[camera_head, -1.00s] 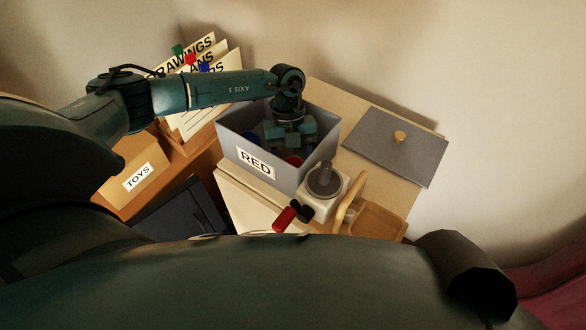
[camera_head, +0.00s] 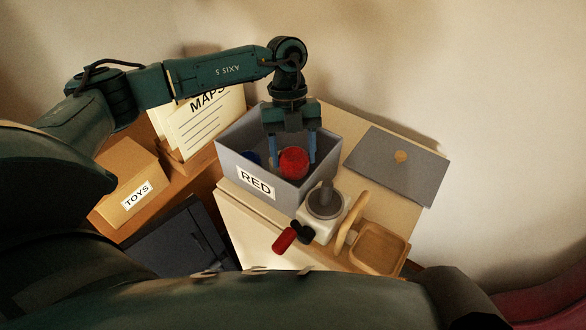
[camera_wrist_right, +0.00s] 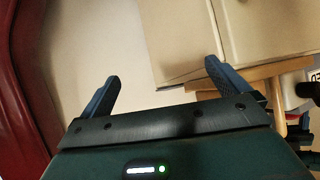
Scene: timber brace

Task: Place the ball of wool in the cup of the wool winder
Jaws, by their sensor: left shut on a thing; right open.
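My left gripper (camera_head: 290,158) points down over the grey box labelled RED (camera_head: 230,161). It is shut on a red ball of wool (camera_head: 293,164), which sits between its blue fingers at about the box's opening. The wool winder (camera_head: 318,222) stands in front of the box, with a light body, a round grey top with an upright peg, and a crank with a red grip (camera_head: 284,241). A wooden open-topped square holder (camera_head: 381,249) with a curved wooden arm stands at its right; I cannot tell whether they are joined. My right gripper (camera_wrist_right: 162,72) is open and empty.
A TOYS box (camera_head: 128,200) and a stand of paper folders (camera_head: 205,120) are at left. The light tabletop has little free room.

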